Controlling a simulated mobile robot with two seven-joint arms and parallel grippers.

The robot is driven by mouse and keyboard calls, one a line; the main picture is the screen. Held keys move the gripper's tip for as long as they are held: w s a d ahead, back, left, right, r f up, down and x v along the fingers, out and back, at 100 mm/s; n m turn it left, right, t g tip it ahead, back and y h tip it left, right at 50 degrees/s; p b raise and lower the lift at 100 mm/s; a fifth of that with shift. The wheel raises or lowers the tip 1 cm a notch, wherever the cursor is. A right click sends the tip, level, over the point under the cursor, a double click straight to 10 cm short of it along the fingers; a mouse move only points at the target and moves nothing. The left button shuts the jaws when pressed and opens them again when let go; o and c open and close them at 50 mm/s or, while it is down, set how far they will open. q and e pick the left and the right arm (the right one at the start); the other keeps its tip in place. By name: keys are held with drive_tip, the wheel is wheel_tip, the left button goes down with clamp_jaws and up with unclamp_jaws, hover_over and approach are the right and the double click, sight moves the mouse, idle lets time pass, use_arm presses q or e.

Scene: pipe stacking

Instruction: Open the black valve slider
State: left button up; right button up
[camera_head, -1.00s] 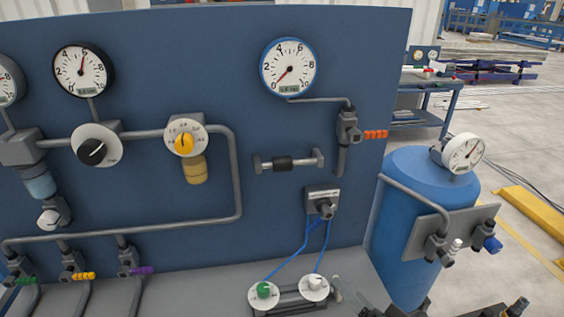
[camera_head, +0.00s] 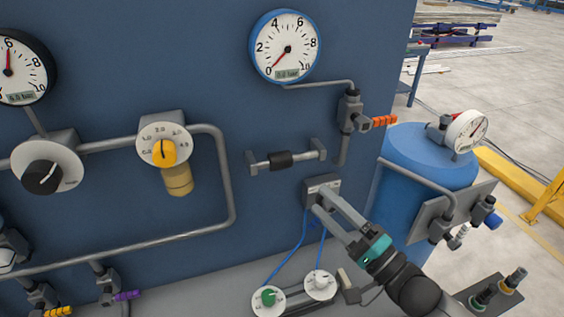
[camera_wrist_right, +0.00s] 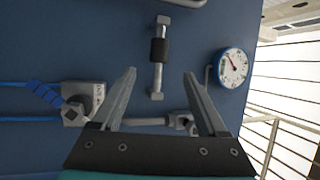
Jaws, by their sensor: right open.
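The black valve slider (camera_head: 281,160) is a short black cylinder on a grey rod between two end brackets on the blue panel. In the right wrist view the slider (camera_wrist_right: 158,50) sits above the fingertips, with the rod's lower end bracket between the fingers in the picture. My right gripper (camera_head: 322,202) is open and empty, its fingers reaching toward the panel from the lower right. In the head view its tips overlap the grey valve box (camera_head: 312,186), below and right of the slider. I cannot tell the tips' distance from the panel. My left gripper is not in view.
A blue-rimmed gauge (camera_head: 286,46) sits above the slider. A valve with an orange handle (camera_head: 384,121) is to the right. Blue hoses (camera_head: 288,255) run from the valve box to green and white knobs. A blue tank (camera_head: 405,150) stands right of the panel.

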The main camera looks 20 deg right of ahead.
sight(285, 167)
drive_tip(key=p+x, duration=0.1)
drive_tip(key=x, duration=1)
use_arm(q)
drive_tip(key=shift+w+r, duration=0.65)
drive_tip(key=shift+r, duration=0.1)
use_arm(e)
drive_tip(key=shift+w+a+r, duration=0.1)
drive_tip(key=shift+w+a, duration=0.25)
drive_tip(key=shift+w, duration=0.3)
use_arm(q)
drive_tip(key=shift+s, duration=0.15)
use_arm(e)
drive_tip(key=shift+c, duration=0.5)
clamp_jaws()
